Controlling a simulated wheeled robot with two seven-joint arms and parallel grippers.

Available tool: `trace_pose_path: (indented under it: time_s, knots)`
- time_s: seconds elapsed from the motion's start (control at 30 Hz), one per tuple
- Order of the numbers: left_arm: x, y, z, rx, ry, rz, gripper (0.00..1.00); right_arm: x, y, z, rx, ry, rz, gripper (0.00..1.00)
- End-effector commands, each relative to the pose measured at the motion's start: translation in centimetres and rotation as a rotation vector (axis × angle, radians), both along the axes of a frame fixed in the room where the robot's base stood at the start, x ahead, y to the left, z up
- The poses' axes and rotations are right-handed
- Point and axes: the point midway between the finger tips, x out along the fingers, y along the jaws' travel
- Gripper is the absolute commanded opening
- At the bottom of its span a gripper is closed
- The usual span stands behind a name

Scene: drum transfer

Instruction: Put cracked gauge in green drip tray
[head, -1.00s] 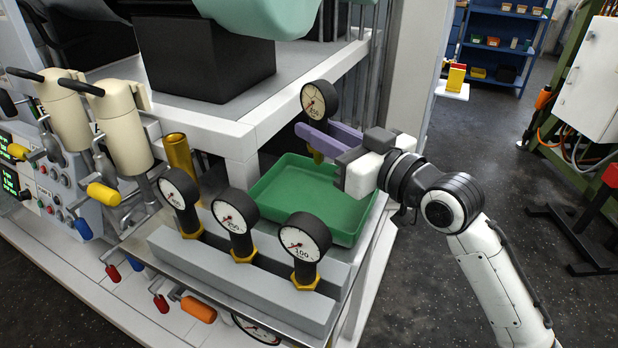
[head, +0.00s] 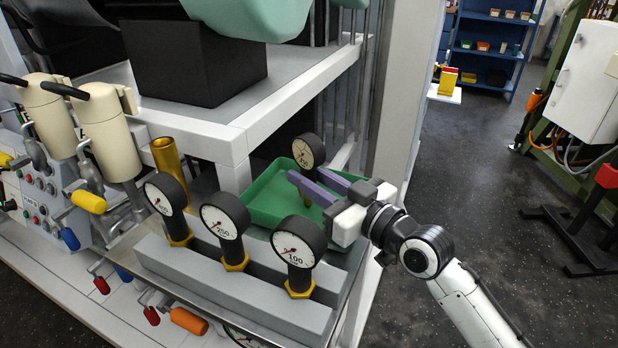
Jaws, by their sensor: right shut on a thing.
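The cracked gauge (head: 307,151) has a black rim and a yellowish face with dark lines across it. It stands about upright at the far side of the green drip tray (head: 268,194). My right gripper (head: 310,186), with purple fingers, is shut on the gauge's lower stem, which the fingers partly hide. The gauge's lower end is over or inside the tray; I cannot tell if it touches the tray floor. The rest of the visible tray floor is empty. My left gripper is not in view.
Three gauges, a left one (head: 164,196), a middle one (head: 224,217) and a right one (head: 298,243), stand on a grey stepped block in front of the tray. A brass cylinder (head: 170,157) stands left of the tray. A white frame post (head: 234,176) is close by.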

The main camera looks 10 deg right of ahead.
Motion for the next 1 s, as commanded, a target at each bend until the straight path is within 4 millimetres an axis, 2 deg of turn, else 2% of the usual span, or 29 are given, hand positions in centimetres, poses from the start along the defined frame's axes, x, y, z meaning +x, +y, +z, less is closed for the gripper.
trace_pose_path:
  time_s: [0.17, 0.2, 0.3, 0.67, 0.77, 1.0]
  knots:
    - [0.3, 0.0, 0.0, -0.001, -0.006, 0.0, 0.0, 0.0, 0.0, 0.0, 0.001, -0.004, 0.0, 0.0]
    - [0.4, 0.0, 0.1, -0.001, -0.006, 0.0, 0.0, 0.0, 0.0, -0.1, 0.0, 0.0, 0.0, 0.25]
    - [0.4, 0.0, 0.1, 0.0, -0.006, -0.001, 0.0, 0.0, 0.0, -0.1, 0.0, 0.0, 0.0, 0.41]
    - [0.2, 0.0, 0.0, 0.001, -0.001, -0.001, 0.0, -0.2, -0.2, 0.0, -0.001, 0.001, -0.001, 0.41]
    - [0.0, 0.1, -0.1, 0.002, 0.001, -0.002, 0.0, -1.2, -0.9, -0.1, -0.002, 0.001, -0.002, 0.41]
    - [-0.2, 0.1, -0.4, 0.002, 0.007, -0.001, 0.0, -5.6, -3.6, -0.1, -0.004, 0.003, 0.002, 0.41]
